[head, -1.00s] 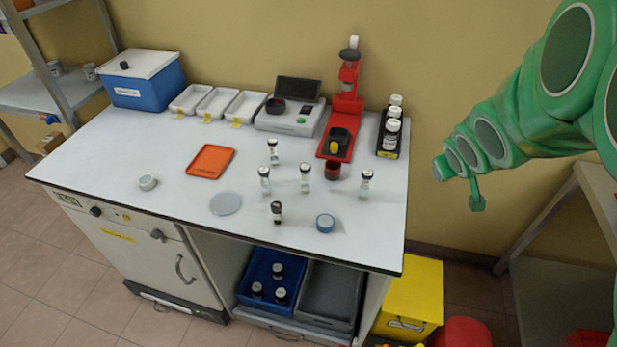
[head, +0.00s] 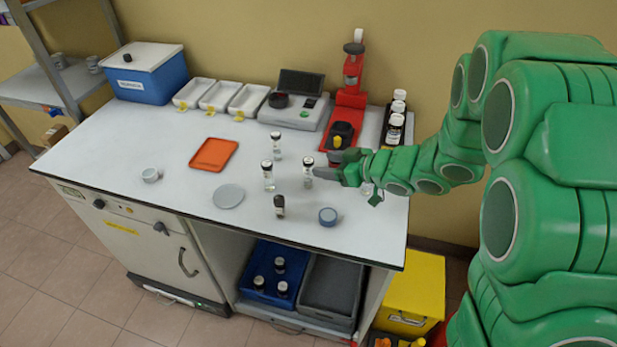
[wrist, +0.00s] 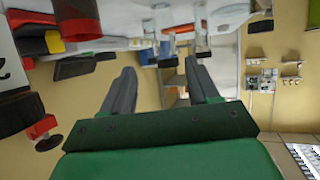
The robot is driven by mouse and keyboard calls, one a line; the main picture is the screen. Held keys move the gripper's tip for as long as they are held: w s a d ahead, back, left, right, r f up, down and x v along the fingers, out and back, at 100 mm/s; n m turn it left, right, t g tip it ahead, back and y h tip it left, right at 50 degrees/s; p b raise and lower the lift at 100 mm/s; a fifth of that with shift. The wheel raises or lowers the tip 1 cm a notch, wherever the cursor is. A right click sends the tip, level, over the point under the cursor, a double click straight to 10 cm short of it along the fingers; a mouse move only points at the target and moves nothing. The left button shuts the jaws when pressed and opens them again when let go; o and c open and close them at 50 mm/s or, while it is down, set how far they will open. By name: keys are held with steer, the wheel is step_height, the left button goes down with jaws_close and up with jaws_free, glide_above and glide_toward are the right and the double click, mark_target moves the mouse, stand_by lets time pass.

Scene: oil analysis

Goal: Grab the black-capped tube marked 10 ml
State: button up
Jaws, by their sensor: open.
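Several small clear tubes with dark caps stand on the white bench, among them a back one (head: 277,145), a left one (head: 268,177) and a right one (head: 308,174). A shorter, dark-filled tube (head: 279,206) stands in front. Another tube (head: 366,187) is mostly hidden behind my arm. The 10 ml marking is too small to read on any. My gripper (head: 342,170) is just right of the right tube, apart or touching I cannot tell. In the wrist view its fingers (wrist: 163,88) are spread and empty, with clear tubes (wrist: 202,40) beyond them, seen upside down.
A red stand (head: 347,110) and a black rack of bottles (head: 394,125) stand behind my gripper.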

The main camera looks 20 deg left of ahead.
mark_target(308, 174)
steer(key=shift+g, duration=0.3)
steer(key=shift+s+x, duration=0.15)
steer(key=shift+x, duration=1.95)
steer(key=shift+s+x, duration=0.15)
steer(key=shift+x, duration=1.9)
steer(key=shift+a+r, duration=0.1)
steer(key=shift+a, duration=0.05)
steer(key=shift+c, duration=0.2)
steer(key=c, duration=1)
steer(key=shift+o, duration=0.2)
